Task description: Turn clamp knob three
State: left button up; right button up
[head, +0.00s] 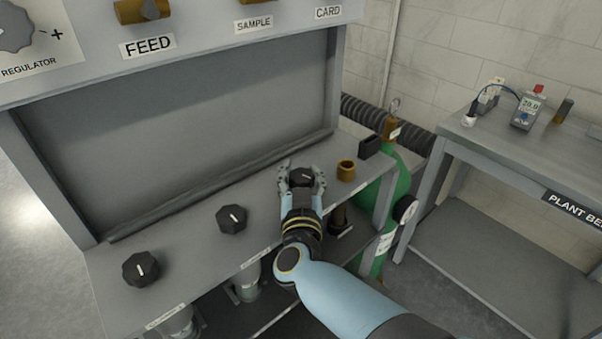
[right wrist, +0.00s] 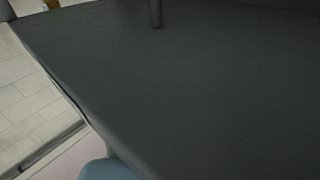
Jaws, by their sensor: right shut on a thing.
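Three black clamp knobs with white pointer marks stand in a row on the grey bench shelf. The left knob (head: 141,269) and the middle knob (head: 232,219) stand free. The third knob (head: 301,176), at the right end of the row, sits between the fingers of my right gripper (head: 302,181), which is shut on it. The right wrist view shows mostly a dark grey surface, and the knob cannot be made out there. My left gripper is not in view.
A brass fitting (head: 346,170) and a small black block (head: 370,146) are just right of the gripped knob. A green gas cylinder (head: 398,190) stands beyond the shelf's right end. A side bench (head: 480,135) holds a meter (head: 526,112). The shelf around the left knobs is clear.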

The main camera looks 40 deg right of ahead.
jog(key=shift+s+a+f, duration=0.1)
jog(key=shift+f, duration=0.1)
dwell(0.3)
jog(key=o, duration=1.2)
jog(key=shift+s+r, duration=0.1)
jog(key=shift+r, duration=0.05)
jog(key=shift+o, duration=0.2)
